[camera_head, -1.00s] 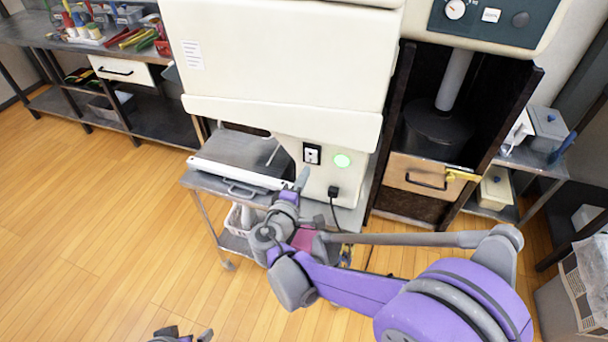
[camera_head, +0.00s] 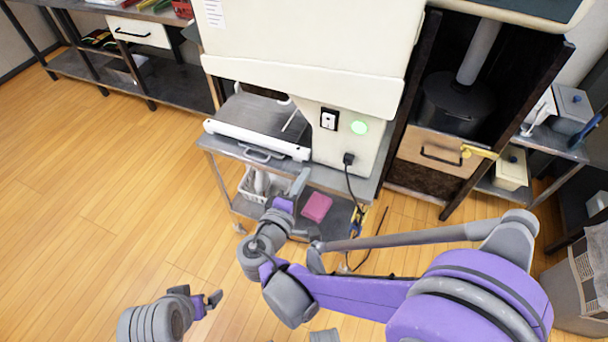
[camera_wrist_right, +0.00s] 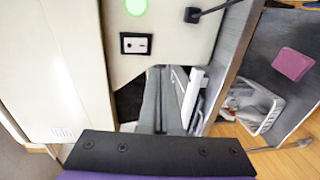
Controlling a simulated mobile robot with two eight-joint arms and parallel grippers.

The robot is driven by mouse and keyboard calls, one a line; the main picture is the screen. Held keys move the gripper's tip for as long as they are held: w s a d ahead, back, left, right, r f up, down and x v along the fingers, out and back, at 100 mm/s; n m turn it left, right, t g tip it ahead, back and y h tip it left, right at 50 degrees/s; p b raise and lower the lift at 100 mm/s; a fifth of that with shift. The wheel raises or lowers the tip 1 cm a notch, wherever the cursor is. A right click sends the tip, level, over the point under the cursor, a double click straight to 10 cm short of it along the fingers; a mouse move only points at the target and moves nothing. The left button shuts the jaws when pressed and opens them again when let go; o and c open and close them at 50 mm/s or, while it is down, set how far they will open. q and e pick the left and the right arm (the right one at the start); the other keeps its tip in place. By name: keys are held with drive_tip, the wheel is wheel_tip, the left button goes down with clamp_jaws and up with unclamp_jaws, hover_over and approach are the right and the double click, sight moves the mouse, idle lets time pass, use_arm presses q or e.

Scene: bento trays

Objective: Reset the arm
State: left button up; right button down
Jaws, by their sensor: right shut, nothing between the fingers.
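My right gripper (camera_head: 298,182) is in front of the white machine (camera_head: 345,165), above a low metal cart. Its fingers are shut and empty. They show grey in the right wrist view (camera_wrist_right: 162,85), below the machine's black socket panel. My purple right arm (camera_head: 350,295) reaches in from the lower right, bent at the elbow. My left gripper (camera_head: 210,300) is low at the bottom left, over the floor, small and seen from above. I cannot tell whether its fingers are apart.
The metal cart (camera_head: 225,150) carries a hinged flat appliance (camera_head: 255,115). A white basket (camera_head: 247,187) and a pink block (camera_head: 317,207) are on its lower shelf. A black cord hangs from the machine. A wooden drawer (camera_head: 420,150) is at right. Floor at left is clear.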

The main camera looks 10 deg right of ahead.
drive_tip(key=s+d+m+g+y+p, duration=0.3)
drive_tip(key=s+d+m+g+p, duration=0.35)
drive_tip(key=s+d, duration=0.4)
drive_tip(key=s+a+r+m+g+y+p, duration=0.2)
drive_tip(key=s+r+m+y+p, duration=0.2)
drive_tip(key=s+y, duration=0.2)
drive_tip(key=shift+s+r+m, duration=0.15)
drive_tip(key=shift+s+m, duration=0.2)
drive_tip(key=shift+s, duration=0.6)
